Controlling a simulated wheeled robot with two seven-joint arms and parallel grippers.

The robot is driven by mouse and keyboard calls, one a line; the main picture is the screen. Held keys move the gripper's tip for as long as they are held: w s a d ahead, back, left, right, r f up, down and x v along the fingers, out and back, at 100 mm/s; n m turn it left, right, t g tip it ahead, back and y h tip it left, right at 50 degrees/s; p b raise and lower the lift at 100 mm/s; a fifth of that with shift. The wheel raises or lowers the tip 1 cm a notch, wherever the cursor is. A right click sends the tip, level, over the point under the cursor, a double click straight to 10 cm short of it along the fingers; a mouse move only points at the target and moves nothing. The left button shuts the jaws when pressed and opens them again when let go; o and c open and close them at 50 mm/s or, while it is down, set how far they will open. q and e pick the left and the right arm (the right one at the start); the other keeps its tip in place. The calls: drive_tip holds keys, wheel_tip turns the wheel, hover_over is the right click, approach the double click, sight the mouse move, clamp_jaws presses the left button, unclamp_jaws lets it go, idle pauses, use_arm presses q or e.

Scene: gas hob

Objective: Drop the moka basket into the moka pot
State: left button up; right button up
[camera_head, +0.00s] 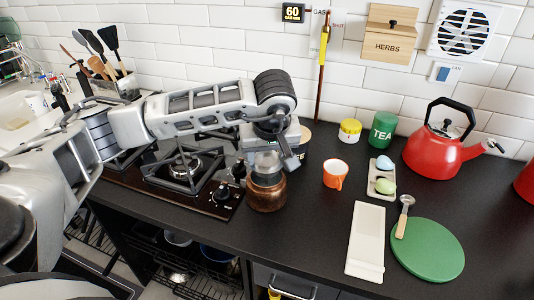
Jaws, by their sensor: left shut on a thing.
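The moka pot (267,194) is a copper-brown pot base standing on the black worktop, just right of the gas hob. My left gripper (268,150) is directly above it, pointing down, and is shut on the silvery moka basket (266,163). The basket is over the pot's mouth. The gripper and the basket hide the pot's opening, so I cannot tell whether the basket is inside the rim or just above it. My right gripper is not in view.
The gas hob (190,165) lies left of the pot. An orange cup (336,174) stands to the right, with a white board (366,240), a green round board (428,250) and a red kettle (436,148) farther right. A dark container stands behind my gripper.

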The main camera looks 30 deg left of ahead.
sight(267, 168)
use_arm(q)
drive_tip(key=shift+f+b, duration=0.95)
idle(0.8)
drive_tip(key=shift+f, duration=0.25)
idle(0.3)
drive_tip(key=shift+f+b, duration=0.85)
drive_tip(key=shift+b, duration=0.3)
drive_tip(key=shift+r, duration=0.1)
idle(0.5)
drive_tip(key=o, duration=1)
drive_tip(key=shift+r, duration=0.1)
drive_tip(key=shift+o, duration=0.2)
